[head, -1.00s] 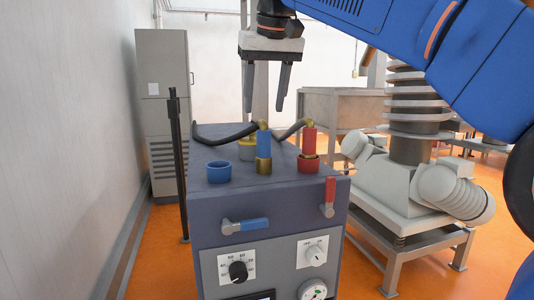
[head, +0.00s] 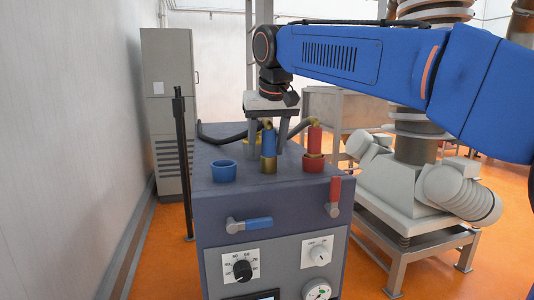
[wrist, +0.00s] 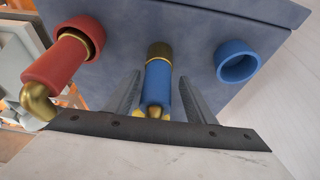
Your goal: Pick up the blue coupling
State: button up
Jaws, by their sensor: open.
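The blue coupling (head: 268,147) stands upright on top of the grey machine, with a brass lower collar and a brass elbow and hose at its top. In the wrist view the blue coupling (wrist: 158,84) lies between the two fingers, with a visible gap on each side. My gripper (head: 267,150) is open and lowered over it, one finger on each side; its fingers also show in the wrist view (wrist: 158,90). In the head view the fingers' lower ends are partly hidden behind the coupling.
A red coupling (head: 314,145) stands close to the right on the machine top (head: 290,180). An empty blue socket (head: 223,171) is to the left. Dark hoses (head: 215,138) run behind. Blue (head: 256,223) and red (head: 334,195) lever handles are on the front. A large grey machine stands to the right.

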jog(key=shift+x, duration=1.15)
jog(key=c, duration=1.3)
jog(key=shift+o, duration=0.2)
